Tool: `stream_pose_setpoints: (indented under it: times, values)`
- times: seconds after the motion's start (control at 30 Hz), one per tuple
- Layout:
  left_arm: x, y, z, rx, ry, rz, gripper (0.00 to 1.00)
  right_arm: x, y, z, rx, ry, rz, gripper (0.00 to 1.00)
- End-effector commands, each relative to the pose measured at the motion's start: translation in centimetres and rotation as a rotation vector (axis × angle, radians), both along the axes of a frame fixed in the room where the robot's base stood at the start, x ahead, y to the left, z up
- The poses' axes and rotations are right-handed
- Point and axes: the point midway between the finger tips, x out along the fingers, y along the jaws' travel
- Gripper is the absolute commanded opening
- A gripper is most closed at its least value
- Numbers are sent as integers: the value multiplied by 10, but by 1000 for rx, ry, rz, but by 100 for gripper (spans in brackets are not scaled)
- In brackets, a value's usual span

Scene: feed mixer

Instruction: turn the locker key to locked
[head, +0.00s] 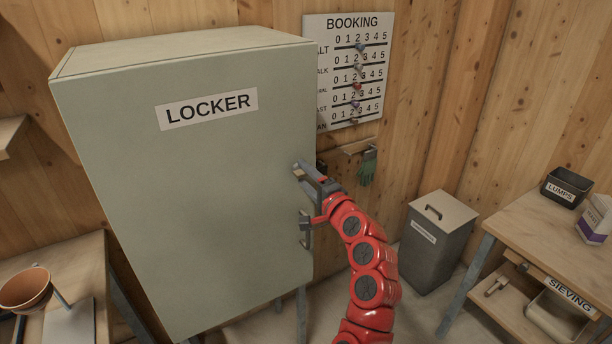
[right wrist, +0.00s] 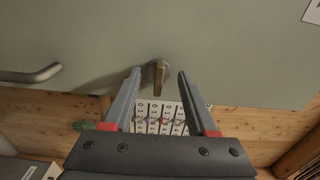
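The grey-green locker (head: 190,190) stands shut, with a LOCKER label on its door. My right gripper (head: 308,173) is at the upper right edge of the door, above the door handle (head: 308,230). My right gripper (right wrist: 159,74) is open there, with one finger on each side of the key and gaps visible between. In the head view the key is mostly hidden by the gripper. My left gripper is not in view.
The door handle (right wrist: 32,75) shows left of the fingers in the wrist view. A booking board (head: 350,70) and a green glove (head: 367,166) hang on the wall right of the locker. A grey bin (head: 436,245) and a sieving table (head: 520,225) stand farther right.

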Motion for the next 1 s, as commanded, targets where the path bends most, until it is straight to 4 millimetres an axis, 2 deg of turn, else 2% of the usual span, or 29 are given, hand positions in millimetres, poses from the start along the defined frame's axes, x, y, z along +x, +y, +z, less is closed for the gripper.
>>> stream_pose_setpoints:
  times: [0.27, 0.93, 1.0]
  values:
    - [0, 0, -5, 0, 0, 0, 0, -14, -6, -3, 2, 2, 1, 58]
    - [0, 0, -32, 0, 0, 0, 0, -128, -65, -5, 2, 0, -3, 58]
    - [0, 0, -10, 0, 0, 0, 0, -131, -71, 4, -7, 4, -13, 58]
